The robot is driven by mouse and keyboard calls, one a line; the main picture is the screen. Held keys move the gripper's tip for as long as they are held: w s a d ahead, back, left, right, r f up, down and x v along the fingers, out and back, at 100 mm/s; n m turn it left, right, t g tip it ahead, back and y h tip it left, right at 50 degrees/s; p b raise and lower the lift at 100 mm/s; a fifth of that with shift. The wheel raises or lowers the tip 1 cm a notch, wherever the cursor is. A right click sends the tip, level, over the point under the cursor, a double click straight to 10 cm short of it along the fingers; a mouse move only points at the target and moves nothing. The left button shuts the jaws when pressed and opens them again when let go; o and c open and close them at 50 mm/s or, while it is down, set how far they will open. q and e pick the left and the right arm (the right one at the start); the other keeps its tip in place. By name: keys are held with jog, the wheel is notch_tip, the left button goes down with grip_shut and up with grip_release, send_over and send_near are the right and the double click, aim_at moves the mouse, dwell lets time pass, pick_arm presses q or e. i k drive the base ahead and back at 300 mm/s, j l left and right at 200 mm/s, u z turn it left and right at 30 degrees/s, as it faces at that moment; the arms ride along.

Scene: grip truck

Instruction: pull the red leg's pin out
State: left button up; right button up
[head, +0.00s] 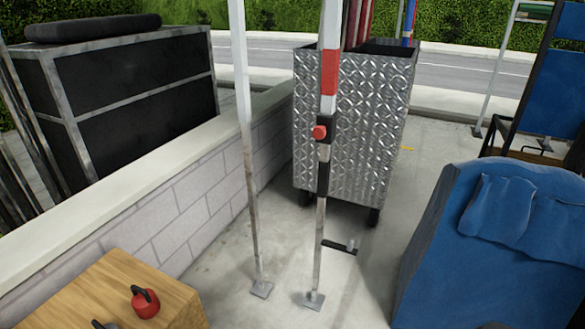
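The red leg (329,72) is a white upright pole with a red band, standing on a small flat foot. A black collar (326,130) sits around it below the band. A round red knob (318,132) sticks out of the collar's front left and looks like the pin's head. The pin's shaft is not visible. A black bar (338,246) with a grey knob juts right from the leg's lower part. A second, plain white leg (241,70) stands just to its left. Neither of my grippers is in view.
A metal diamond-plate cart (375,125) stands close behind the red leg. A low block wall (190,205) runs along the left. A wooden box (100,290) with a red, black-handled object (145,303) is at front left. Blue-covered gear (480,250) fills the right.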

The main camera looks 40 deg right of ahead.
aim_at(319, 133)
jog(key=z, duration=1.5)
